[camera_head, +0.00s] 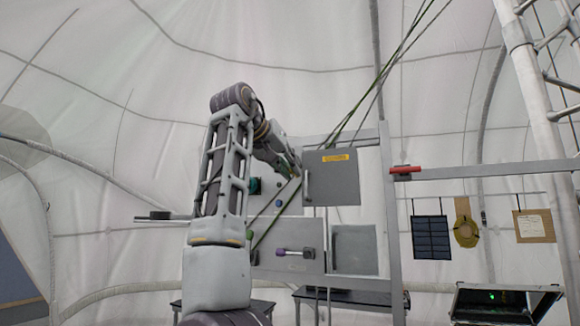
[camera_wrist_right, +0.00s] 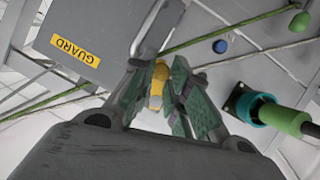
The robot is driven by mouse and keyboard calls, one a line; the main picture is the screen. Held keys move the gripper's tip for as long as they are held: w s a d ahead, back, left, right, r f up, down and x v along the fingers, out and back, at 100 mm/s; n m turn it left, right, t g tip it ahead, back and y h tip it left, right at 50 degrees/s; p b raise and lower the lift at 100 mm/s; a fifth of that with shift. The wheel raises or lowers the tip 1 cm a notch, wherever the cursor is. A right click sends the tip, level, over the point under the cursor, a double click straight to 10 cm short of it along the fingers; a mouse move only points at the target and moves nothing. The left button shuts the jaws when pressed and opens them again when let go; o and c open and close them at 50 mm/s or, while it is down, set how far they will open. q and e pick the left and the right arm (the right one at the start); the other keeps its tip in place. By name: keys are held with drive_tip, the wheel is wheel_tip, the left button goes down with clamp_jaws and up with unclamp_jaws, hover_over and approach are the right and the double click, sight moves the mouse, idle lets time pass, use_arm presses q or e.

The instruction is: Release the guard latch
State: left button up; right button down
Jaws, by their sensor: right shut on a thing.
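The guard (camera_head: 335,182) is a grey panel with a yellow label on the upright frame. In the wrist view the guard (camera_wrist_right: 105,28) fills the upper left, its label reading GUARD. A grey bar (camera_wrist_right: 157,28) runs along its edge. In the wrist view the green-padded fingers of my right gripper (camera_wrist_right: 157,80) are shut on a small yellow piece, which looks like the guard latch (camera_wrist_right: 158,88). My left gripper is not in view.
A teal socket with a green cylinder (camera_wrist_right: 290,121) is right of the fingers, with blue (camera_wrist_right: 220,46) and green (camera_wrist_right: 300,21) knobs above. A purple handle (camera_head: 295,252) sits lower on the frame, a red handle (camera_head: 405,170) to the right. Dark green straps cross nearby.

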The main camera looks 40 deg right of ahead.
drive_tip(key=shift+w+a+m+t+y, duration=0.15)
drive_tip(key=shift+w+m+t+y, duration=0.15)
drive_tip(key=shift+m+t+y, duration=0.5)
drive_tip(key=shift+h, duration=0.3)
drive_tip(key=c, duration=1.3)
unclamp_jaws()
drive_tip(key=shift+f, duration=0.1)
drive_tip(key=shift+c, duration=0.2)
drive_tip(key=shift+a, duration=0.1)
drive_tip(key=v, duration=1.2)
drive_tip(key=shift+w, duration=0.2)
